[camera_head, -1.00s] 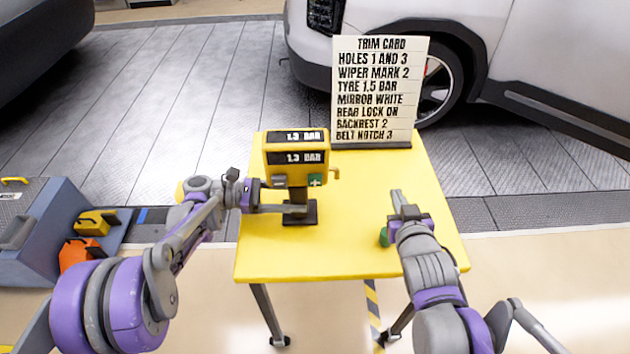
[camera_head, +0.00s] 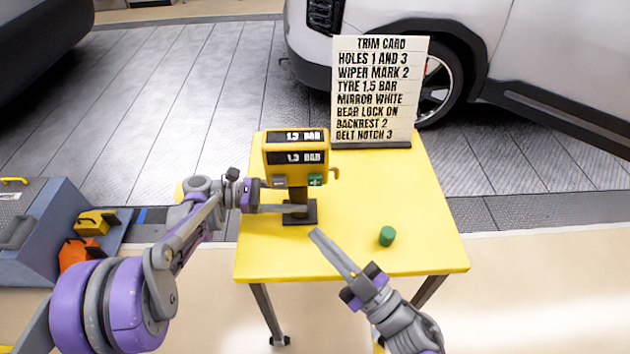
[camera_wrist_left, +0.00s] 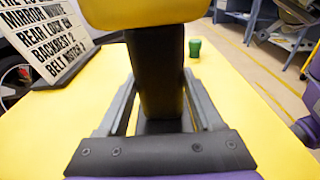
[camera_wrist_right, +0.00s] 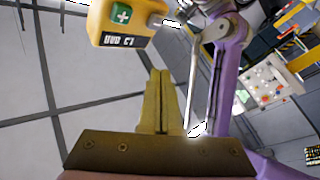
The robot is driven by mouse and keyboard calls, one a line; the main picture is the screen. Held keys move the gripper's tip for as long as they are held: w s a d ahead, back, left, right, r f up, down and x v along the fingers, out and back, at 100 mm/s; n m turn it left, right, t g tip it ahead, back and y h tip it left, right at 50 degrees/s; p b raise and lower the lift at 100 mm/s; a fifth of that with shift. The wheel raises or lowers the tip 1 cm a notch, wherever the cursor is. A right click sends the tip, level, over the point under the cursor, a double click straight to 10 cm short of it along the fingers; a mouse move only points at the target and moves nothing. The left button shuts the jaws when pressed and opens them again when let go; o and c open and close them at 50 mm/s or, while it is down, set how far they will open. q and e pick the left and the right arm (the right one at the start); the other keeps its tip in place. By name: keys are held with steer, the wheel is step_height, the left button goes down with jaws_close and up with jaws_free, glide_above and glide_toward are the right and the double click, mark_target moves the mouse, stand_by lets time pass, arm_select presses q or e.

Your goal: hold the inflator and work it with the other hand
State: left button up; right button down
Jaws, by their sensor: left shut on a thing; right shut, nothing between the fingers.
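The yellow inflator (camera_head: 296,160) stands upright on a dark post with a black base on the yellow table. Its face has two displays in BAR, a grey minus button (camera_head: 279,181) and a green plus button (camera_head: 315,180). The exact digits are hard to read. My left gripper (camera_head: 302,209) is shut on the inflator's post (camera_wrist_left: 157,75), below its head, one finger on each side. My right gripper (camera_head: 316,234) is shut and empty, in front of and below the inflator, apart from it. In the right wrist view the inflator's head (camera_wrist_right: 122,25) shows past my closed fingers.
A green cylinder (camera_head: 386,236) stands on the yellow table (camera_head: 430,220), right of my right gripper. A trim card (camera_head: 378,92) stands at the back and reads TYRE 1.5 BAR. A grey-blue unit (camera_head: 60,225) with yellow and orange items is at the left. Cars stand behind.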

steer(key=shift+w, duration=0.1)
glide_toward(308, 182)
steer(key=shift+s+a+x, duration=0.15)
steer(key=shift+x, duration=0.7)
steer(key=shift+s+a+x, duration=0.1)
steer(key=shift+x, duration=0.75)
steer(key=shift+s+a+x, duration=0.15)
steer(key=shift+x, duration=0.7)
steer(key=shift+r, duration=0.1)
steer(key=shift+w, duration=0.4)
steer(key=shift+w, duration=0.5)
stand_by(0.5)
steer(key=shift+s, duration=0.1)
stand_by(2.4)
steer(key=shift+s, duration=0.85)
